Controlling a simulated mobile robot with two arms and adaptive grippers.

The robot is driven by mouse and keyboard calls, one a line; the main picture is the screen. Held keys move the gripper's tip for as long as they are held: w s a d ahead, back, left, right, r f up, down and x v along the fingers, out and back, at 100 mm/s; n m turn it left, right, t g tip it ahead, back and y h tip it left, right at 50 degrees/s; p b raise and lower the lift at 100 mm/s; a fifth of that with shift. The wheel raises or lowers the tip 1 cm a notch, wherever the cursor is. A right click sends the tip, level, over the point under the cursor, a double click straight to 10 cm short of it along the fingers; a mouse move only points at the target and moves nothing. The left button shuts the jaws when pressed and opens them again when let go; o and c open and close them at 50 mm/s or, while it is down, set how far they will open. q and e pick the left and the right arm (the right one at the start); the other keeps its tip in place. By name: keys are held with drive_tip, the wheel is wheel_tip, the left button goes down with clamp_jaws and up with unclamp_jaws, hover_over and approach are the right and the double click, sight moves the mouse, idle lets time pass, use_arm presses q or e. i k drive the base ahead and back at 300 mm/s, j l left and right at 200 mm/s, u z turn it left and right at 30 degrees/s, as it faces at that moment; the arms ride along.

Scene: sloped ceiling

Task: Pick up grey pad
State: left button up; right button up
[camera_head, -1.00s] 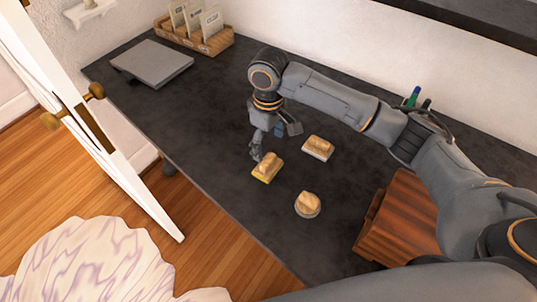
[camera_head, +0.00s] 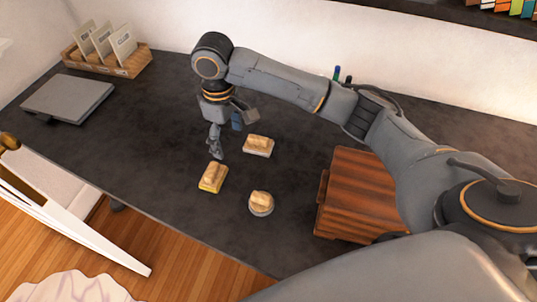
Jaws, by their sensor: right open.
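Three pads with wooden block tops lie on the dark table (camera_head: 150,160). One is rectangular with a pale grey-white base (camera_head: 258,147), one rectangular with a yellow base (camera_head: 213,178), and one round with a grey base (camera_head: 261,204). Colour alone does not settle which is the grey pad: the round one looks greyest. My right gripper (camera_head: 232,133) is open and empty, pointing down above the table. It is just behind the yellow pad and left of the pale rectangular one. Its exact height is unclear. My left gripper is not in view.
A reddish wooden box (camera_head: 355,195) stands right of the pads, under my right arm. A flat grey slab (camera_head: 68,98) and a wooden holder with cards (camera_head: 107,62) are at the far left. Pens (camera_head: 337,74) stand behind my arm. The table's left middle is clear.

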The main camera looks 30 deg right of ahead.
sight(261, 203)
drive_tip(key=z, duration=0.8)
drive_tip(key=k+j, duration=0.25)
drive_tip(key=j, duration=0.1)
